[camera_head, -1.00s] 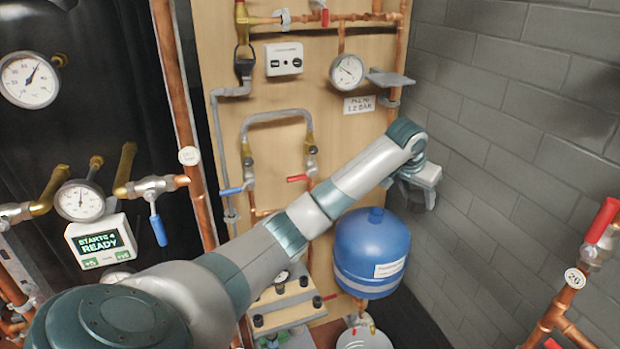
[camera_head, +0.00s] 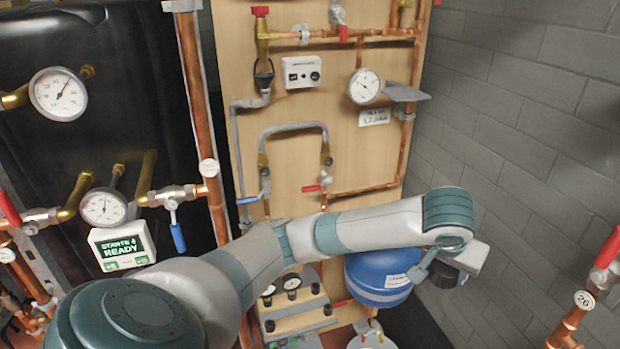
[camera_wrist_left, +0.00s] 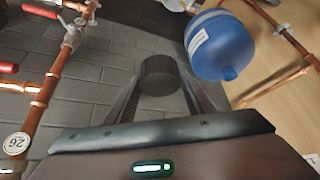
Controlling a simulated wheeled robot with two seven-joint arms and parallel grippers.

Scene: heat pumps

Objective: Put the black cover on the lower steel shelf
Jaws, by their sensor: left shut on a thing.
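My left gripper (camera_wrist_left: 160,84) is shut on the black cover (camera_wrist_left: 158,73), a short dark cylinder between its two fingers in the left wrist view. In the head view, my left arm reaches right across the board, and the cover (camera_head: 442,275) shows dark below the wrist, beside the blue tank; the fingers are hard to make out there. One small grey steel shelf (camera_head: 405,94) juts from the board's right edge, above and left of the gripper. I cannot tell whether it is the lower one. My right gripper is not in view.
The blue tank (camera_head: 378,280) is close to the gripper, partly behind my arm. Copper pipes and a gauge (camera_head: 365,86) sit beside the shelf. A grey block wall (camera_head: 520,150) bounds the right. A red-handled valve (camera_head: 607,248) stands at the right edge.

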